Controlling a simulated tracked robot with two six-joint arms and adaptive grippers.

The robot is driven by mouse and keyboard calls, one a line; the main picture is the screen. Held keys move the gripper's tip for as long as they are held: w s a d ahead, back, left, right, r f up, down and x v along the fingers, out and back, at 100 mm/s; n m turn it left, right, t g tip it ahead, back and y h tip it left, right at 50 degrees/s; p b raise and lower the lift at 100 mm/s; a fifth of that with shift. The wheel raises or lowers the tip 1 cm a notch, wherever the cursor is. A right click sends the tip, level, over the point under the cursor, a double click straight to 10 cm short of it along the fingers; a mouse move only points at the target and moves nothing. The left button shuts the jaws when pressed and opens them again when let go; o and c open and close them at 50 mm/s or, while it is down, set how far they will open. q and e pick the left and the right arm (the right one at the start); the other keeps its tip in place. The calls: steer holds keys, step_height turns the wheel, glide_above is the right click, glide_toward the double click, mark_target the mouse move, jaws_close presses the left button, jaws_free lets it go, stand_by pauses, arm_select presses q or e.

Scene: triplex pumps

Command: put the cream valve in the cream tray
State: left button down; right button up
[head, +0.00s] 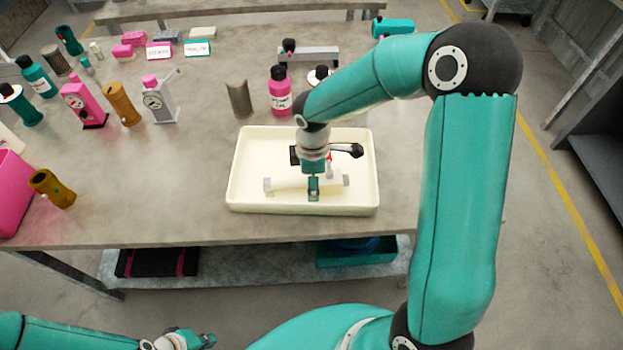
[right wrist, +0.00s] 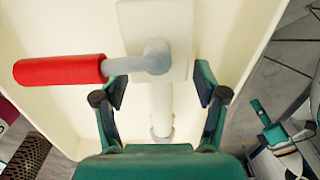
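The cream valve (right wrist: 162,100) lies inside the cream tray (head: 240,200). In the right wrist view it has a pale block, a grey stem and a red handle (right wrist: 60,70) pointing left. In the head view the valve (head: 280,186) lies crosswise on the tray floor, its middle hidden by my right gripper (head: 313,190). In the right wrist view my right gripper (right wrist: 160,92) has its fingers spread on both sides of the valve's pipe, with gaps. My left gripper (head: 200,338) is low at the bottom edge of the head view, away from the table.
A pink bottle (head: 281,92) and a grey-brown cylinder (head: 239,98) stand behind the tray. Pink, brown and teal parts and bottles crowd the table's left side. A pink bin (head: 12,200) is at the left edge. The table between the bin and tray is mostly clear.

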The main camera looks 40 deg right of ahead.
steer(key=shift+r, duration=0.1)
steer(key=shift+r, duration=0.5)
step_height(320, 180, up, 11)
steer(key=shift+p, duration=0.3)
